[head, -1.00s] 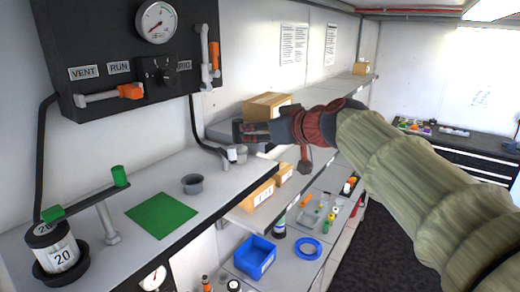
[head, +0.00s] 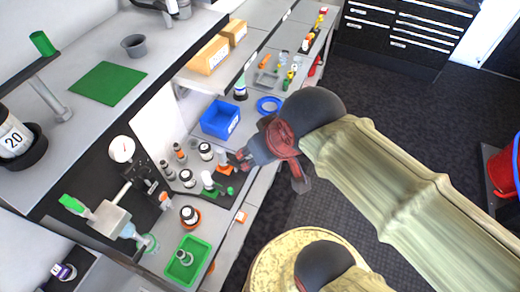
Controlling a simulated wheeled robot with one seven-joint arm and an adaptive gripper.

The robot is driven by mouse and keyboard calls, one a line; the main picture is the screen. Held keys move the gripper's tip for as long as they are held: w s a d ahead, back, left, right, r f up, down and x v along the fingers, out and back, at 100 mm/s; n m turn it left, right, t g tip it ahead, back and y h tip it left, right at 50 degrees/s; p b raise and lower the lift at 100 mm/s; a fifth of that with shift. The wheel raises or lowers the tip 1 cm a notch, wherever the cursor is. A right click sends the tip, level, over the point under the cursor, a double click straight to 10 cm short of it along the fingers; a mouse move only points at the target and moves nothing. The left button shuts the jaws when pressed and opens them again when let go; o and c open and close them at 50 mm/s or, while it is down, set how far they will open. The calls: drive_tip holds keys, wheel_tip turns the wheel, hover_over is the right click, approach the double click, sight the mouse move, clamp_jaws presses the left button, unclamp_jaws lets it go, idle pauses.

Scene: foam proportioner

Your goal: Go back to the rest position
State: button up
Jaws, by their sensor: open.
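My gripper (head: 233,165) shows in the head view at the end of my arm, which reaches in from the right in a pale fabric sleeve. It is small and partly dark against the black tray, but its jaws look apart, with nothing seen held in them.
Several dark bottles (head: 187,178) stand around the tray. A blue bin (head: 220,119) and a blue ring (head: 269,105) lie behind, a green tray (head: 188,260) in front. The upper shelf holds a green mat (head: 108,83) and a grey cup (head: 134,45). Dark floor (head: 420,110) is open at right.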

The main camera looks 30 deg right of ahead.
drive_tip(key=shift+s+d+f, duration=0.1)
drive_tip(key=shift+s+f, duration=0.15)
drive_tip(key=shift+f, duration=0.05)
wheel_tip(320, 180, down, 20)
drive_tip(key=b, duration=2)
drive_tip(key=shift+r, duration=0.15)
